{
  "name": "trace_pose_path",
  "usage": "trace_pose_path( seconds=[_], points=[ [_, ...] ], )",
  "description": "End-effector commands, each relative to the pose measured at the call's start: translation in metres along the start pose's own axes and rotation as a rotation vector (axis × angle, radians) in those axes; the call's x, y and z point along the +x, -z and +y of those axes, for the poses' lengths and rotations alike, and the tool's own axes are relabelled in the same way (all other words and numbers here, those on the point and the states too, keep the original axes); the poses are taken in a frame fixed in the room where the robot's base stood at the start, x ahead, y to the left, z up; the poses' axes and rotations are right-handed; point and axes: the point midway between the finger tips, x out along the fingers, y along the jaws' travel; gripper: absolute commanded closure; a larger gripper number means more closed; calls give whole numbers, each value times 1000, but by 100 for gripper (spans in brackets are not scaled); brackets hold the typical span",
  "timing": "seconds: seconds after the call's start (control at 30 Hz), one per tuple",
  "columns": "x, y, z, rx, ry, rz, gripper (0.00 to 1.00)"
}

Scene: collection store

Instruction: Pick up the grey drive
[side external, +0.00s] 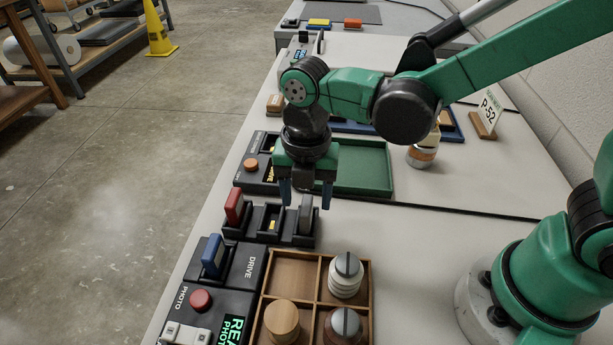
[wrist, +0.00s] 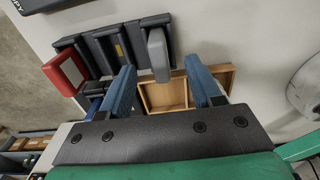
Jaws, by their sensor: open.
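The grey drive (side external: 306,212) stands upright in the right slot of a black holder (side external: 268,232). In the wrist view the grey drive (wrist: 158,54) shows beyond my fingertips, between their two lines. My gripper (side external: 306,192) is open and empty, just above the grey drive. Its two blue fingers also show in the wrist view (wrist: 160,78), apart from each other. A red drive (side external: 234,205) stands in the left slot of the same holder. The middle slot holds no drive.
A blue drive (side external: 213,254) stands in a black unit marked DRIVE. A wooden tray (side external: 292,270) with round pieces lies in front. A green tray (side external: 365,166) and a jar (side external: 422,154) are behind. The bench right of the holder is clear.

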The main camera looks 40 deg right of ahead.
Motion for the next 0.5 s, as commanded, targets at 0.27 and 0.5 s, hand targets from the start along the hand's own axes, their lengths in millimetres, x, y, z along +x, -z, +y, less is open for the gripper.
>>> trace_pose_path(
  seconds=[0.27,0.5],
  points=[
    [28,0,0,3,-2,-1,42],
    [31,0,0,4,-2,-1,42]
  ],
)
